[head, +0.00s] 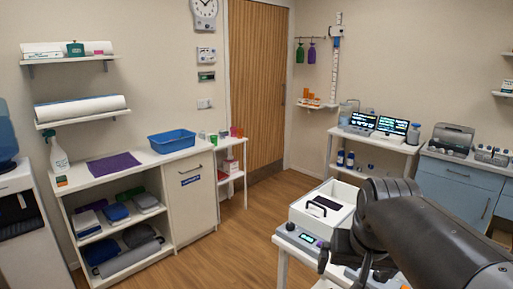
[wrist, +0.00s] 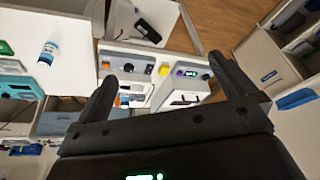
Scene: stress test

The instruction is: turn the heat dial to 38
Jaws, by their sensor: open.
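A white box-shaped device (head: 322,207) with a black handle stands on a white table near my arm. Its grey front panel (head: 300,238) carries a small lit display (head: 308,239) with a round knob on either side. The left knob (head: 291,227) shows clearly. The wrist view shows a similar panel with a lit display (wrist: 191,73) and small knobs between my fingers. The numbers and which knob is the heat dial are too small to tell. My gripper (wrist: 162,68) is open, with nothing held. In the head view my arm hides part of the panel and table.
A yellow item (wrist: 165,69) and a bottle (wrist: 47,54) show in the wrist view. Behind stand a shelf with two lit screens (head: 393,125) and blue cabinets (head: 455,187). A white shelf unit (head: 205,205) is at left. The wooden floor (head: 225,255) between is clear.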

